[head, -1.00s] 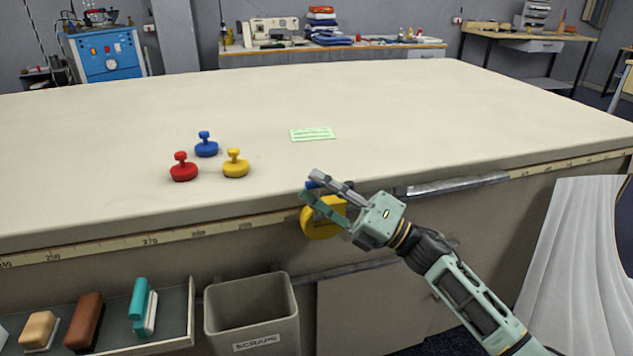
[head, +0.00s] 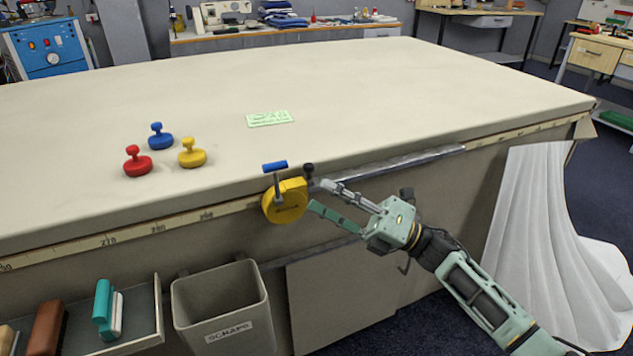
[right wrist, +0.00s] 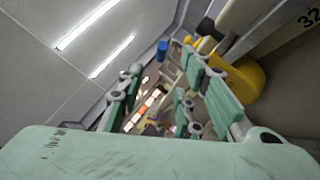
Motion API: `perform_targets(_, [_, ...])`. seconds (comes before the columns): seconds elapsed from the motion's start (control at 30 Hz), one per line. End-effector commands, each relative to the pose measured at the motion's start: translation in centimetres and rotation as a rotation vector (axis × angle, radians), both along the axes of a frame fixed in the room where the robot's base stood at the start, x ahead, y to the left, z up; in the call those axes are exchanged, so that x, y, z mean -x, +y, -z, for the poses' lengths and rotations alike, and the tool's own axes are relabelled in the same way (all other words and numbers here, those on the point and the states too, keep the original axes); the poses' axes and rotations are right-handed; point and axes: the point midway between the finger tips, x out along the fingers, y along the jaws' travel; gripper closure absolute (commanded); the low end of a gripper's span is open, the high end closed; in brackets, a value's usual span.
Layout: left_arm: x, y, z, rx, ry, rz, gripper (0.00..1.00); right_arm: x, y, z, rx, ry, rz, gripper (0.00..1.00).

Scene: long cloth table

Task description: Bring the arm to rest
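My right gripper (head: 318,195) is at the table's front edge, just right of a round yellow device with a blue handle (head: 286,203). Its two green and grey fingers are spread apart, with nothing visible between them. The yellow device hangs on the rail at the table edge, and its blue handle sticks up above the tabletop. In the right wrist view, the fingers (right wrist: 165,95) are spread and the yellow device (right wrist: 245,85) is beside the right-hand finger, partly covered by it. Whether they touch is unclear. My left gripper does not show.
Red (head: 137,162), blue (head: 160,137) and yellow (head: 192,154) knobbed weights and a green card (head: 269,118) lie on the cloth table (head: 400,85). A scraps bin (head: 220,305) and a tray (head: 145,335) are below the edge. White cloth (head: 525,215) hangs at right.

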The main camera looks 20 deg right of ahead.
Motion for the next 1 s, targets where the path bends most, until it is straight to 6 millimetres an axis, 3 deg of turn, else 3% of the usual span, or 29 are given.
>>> perform_targets(0.17, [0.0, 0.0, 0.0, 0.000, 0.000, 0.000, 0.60, -0.1, 0.0, 0.2, -0.009, 0.012, 0.006, 0.68])
perform_targets(0.23, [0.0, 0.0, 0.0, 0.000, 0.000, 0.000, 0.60, -0.7, -0.2, 1.2, -0.038, 0.056, 0.030, 0.68])
perform_targets(0.37, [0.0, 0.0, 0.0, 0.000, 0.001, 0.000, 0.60, -2.7, -1.5, 5.9, -0.178, 0.263, 0.143, 0.68])
perform_targets(0.47, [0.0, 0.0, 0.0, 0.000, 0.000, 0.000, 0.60, -3.9, -3.1, 12.5, -0.344, 0.512, 0.275, 0.68])
perform_targets(0.5, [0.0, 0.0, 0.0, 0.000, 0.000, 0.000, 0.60, -3.9, -3.7, 15.6, -0.412, 0.617, 0.332, 0.68])
perform_targets(0.67, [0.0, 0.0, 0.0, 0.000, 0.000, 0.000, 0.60, -1.4, -5.0, 27.5, -0.648, 0.993, 0.545, 0.68])
perform_targets(0.8, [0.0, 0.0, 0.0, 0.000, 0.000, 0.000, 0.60, 3.6, -4.8, 37.0, -0.820, 1.285, 0.728, 0.68])
perform_targets(0.87, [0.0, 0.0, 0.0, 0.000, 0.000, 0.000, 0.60, 6.4, -4.3, 40.6, -0.886, 1.404, 0.807, 0.68])
perform_targets(1.0, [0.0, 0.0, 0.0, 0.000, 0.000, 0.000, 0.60, 13.8, -2.5, 47.7, -1.016, 1.656, 0.992, 0.68])
